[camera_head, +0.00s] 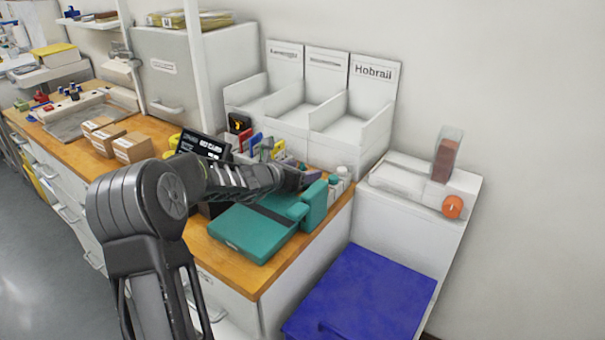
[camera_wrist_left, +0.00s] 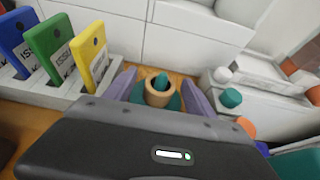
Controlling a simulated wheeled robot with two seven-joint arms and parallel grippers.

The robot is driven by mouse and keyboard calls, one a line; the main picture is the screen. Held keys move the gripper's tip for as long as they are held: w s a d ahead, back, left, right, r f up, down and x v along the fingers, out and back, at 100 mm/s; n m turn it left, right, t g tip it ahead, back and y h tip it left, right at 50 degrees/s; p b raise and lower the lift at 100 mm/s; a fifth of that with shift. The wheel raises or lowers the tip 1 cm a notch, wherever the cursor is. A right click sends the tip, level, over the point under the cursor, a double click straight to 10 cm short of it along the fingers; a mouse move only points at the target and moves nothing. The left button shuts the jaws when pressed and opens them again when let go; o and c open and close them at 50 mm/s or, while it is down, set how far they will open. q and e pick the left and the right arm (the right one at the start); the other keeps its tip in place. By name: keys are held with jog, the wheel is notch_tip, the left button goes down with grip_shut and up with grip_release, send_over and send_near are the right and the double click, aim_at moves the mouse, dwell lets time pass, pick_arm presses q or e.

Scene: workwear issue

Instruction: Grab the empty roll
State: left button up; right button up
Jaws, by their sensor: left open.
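The empty roll (camera_wrist_left: 157,97) is a short tan cardboard tube standing upright around a teal post (camera_wrist_left: 161,82) in the left wrist view. My left gripper (camera_wrist_left: 159,91) is open, with a purple-grey finger on each side of the roll. I cannot tell whether the fingers touch it. In the head view my left gripper (camera_head: 297,179) is above the back right part of the wooden counter, beside a teal device (camera_head: 258,230). The roll is hidden there behind the gripper and arm. My right gripper is not in view.
Blue, green and yellow tags (camera_wrist_left: 93,55) stand in a rack left of the gripper. White labelled bins (camera_head: 345,130) rise behind. A blue lid (camera_head: 365,297) and an orange ball (camera_head: 453,207) are further right.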

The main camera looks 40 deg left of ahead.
pick_arm(q)
grip_shut()
dwell(0.7)
notch_tip(320, 180, up, 10)
jog(key=p, duration=0.4)
dwell(0.5)
